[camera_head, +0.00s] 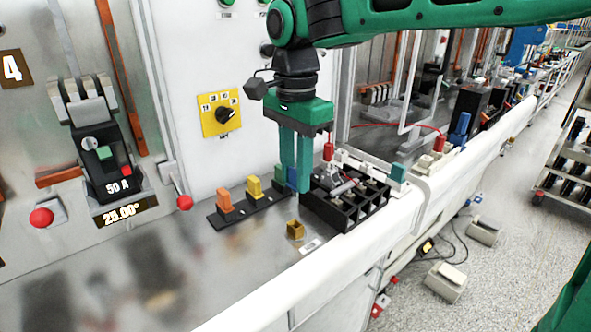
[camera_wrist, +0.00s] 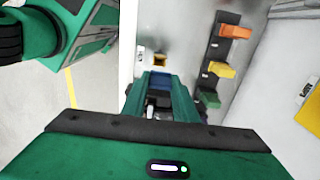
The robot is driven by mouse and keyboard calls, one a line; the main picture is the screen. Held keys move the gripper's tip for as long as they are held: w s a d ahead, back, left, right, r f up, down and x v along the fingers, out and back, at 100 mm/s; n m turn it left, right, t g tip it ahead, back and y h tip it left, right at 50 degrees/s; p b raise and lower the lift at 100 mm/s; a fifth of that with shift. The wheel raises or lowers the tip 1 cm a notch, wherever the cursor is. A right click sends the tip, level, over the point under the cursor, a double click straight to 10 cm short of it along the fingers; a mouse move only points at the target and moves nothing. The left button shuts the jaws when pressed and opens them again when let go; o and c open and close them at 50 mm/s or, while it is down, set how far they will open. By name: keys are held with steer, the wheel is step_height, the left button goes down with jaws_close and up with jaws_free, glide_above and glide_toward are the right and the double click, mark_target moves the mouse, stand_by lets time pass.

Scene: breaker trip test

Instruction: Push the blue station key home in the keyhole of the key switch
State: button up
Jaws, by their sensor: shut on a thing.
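My gripper (camera_head: 298,190) is shut on the blue station key (camera_wrist: 158,84), which shows between the green fingers in the wrist view. In the head view only a blue sliver (camera_head: 292,177) shows beside the fingers. A small brass-coloured block with a dark opening (camera_head: 296,230), which looks like the keyhole of the key switch, stands on the metal bench near its front edge. It also shows in the wrist view (camera_wrist: 159,60), just beyond the key. In the head view, the fingertips appear above and apart from the block. The key's lower end is hidden.
A black rack (camera_head: 236,215) holds an orange key (camera_head: 225,201), a yellow key (camera_head: 254,187) and a green key (camera_head: 281,174). A black compartment tray (camera_head: 345,221) stands close right of my fingers. A yellow rotary-switch plate (camera_head: 220,113) is behind. The bench's left is clear.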

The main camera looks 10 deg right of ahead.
mark_target(295, 186)
steer(key=shift+f, duration=0.1)
steer(key=shift+f, duration=2.8)
steer(key=shift+s+f, duration=0.15)
steer(key=shift+f, duration=1.65)
steer(key=o, duration=1.1)
steer(key=shift+r, duration=0.1)
step_height(295, 186, up, 11)
steer(key=shift+f, duration=0.2)
